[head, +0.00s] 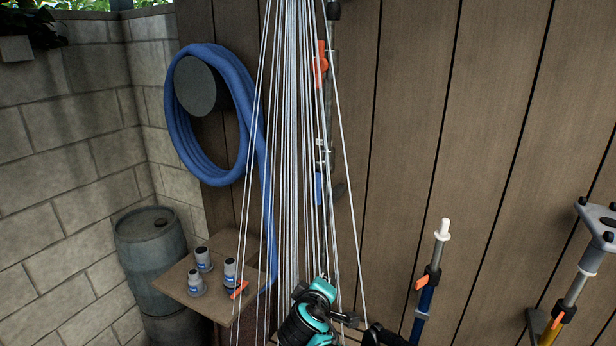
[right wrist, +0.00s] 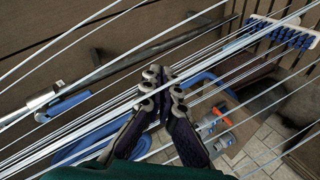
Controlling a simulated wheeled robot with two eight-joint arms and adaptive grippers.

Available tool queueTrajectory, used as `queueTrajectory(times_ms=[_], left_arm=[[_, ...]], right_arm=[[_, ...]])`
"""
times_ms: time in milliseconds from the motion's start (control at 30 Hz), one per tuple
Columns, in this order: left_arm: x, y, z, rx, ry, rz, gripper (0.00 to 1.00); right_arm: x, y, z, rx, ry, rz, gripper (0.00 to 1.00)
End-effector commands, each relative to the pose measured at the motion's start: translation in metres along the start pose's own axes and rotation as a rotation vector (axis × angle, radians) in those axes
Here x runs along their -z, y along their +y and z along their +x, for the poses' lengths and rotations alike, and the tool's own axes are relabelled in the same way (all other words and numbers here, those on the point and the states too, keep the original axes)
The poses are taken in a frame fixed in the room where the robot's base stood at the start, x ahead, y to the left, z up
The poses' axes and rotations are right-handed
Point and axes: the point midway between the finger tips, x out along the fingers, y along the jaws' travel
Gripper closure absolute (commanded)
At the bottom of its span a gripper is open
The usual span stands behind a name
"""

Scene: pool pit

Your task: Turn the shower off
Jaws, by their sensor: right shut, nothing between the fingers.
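The shower's thin white water streams (head: 292,150) fan down from the top of the head view in front of the plank wall. A vertical pipe (head: 328,110) behind them carries an orange-red handle (head: 320,65) higher up and a blue handle (head: 318,188) lower down. The blue handle and its pipe also show at the left of the right wrist view (right wrist: 68,106). My right gripper (head: 350,319) is low in the head view, below the blue handle. In the right wrist view, its fingertips (right wrist: 164,84) are together and empty, among the streams, apart from the blue handle.
A blue hose (head: 236,100) hangs on a round black holder (head: 201,86). A wooden shelf (head: 215,305) bears several small containers and an orange item. A barrel (head: 150,240) stands in the corner. Poles (head: 432,275) stand at right. A blue-bristled brush (right wrist: 282,36) shows in the wrist view.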

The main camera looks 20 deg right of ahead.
Motion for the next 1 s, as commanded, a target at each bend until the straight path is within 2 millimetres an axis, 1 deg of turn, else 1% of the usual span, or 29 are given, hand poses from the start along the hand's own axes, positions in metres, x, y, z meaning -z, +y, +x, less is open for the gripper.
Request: queueTrajectory(times_ms=[33, 100, 133, 200, 300, 400, 500, 567, 867, 1000], left_arm=[[0.012, 0.0, -0.017, 0.0, 0.0, 0.0, 0.19], [0.02, 0.0, -0.029, 0.0, 0.0, 0.0, 0.19], [0.024, 0.0, -0.033, 0.0, 0.0, 0.0, 0.19], [0.03, 0.0, -0.042, 0.0, 0.0, 0.0, 0.19], [0.037, 0.0, -0.052, 0.0, 0.0, 0.0, 0.19], [0.041, 0.0, -0.058, 0.0, 0.0, 0.0, 0.19], [0.043, 0.0, -0.06, 0.0, 0.0, 0.0, 0.19], [0.043, 0.0, -0.061, 0.0, 0.0, 0.0, 0.19], [0.043, 0.0, -0.06, 0.0, 0.0, 0.0, 0.19], [0.043, 0.0, -0.06, 0.0, 0.0, 0.0, 0.19]], right_arm=[[0.028, 0.025, 0.002, -0.057, 0.024, -0.067, 1.0], [0.059, 0.047, 0.007, -0.144, 0.058, -0.164, 1.0], [0.072, 0.055, 0.009, -0.179, 0.071, -0.204, 1.0], [0.1, 0.07, 0.011, -0.253, 0.102, -0.29, 1.0], [0.132, 0.083, 0.013, -0.337, 0.136, -0.388, 1.0], [0.153, 0.089, 0.014, -0.394, 0.158, -0.457, 1.0], [0.164, 0.091, 0.014, -0.426, 0.171, -0.495, 1.0], [0.167, 0.092, 0.014, -0.436, 0.174, -0.506, 1.0], [0.167, 0.091, 0.015, -0.438, 0.175, -0.509, 1.0], [0.168, 0.093, 0.02, -0.438, 0.174, -0.508, 1.0]])
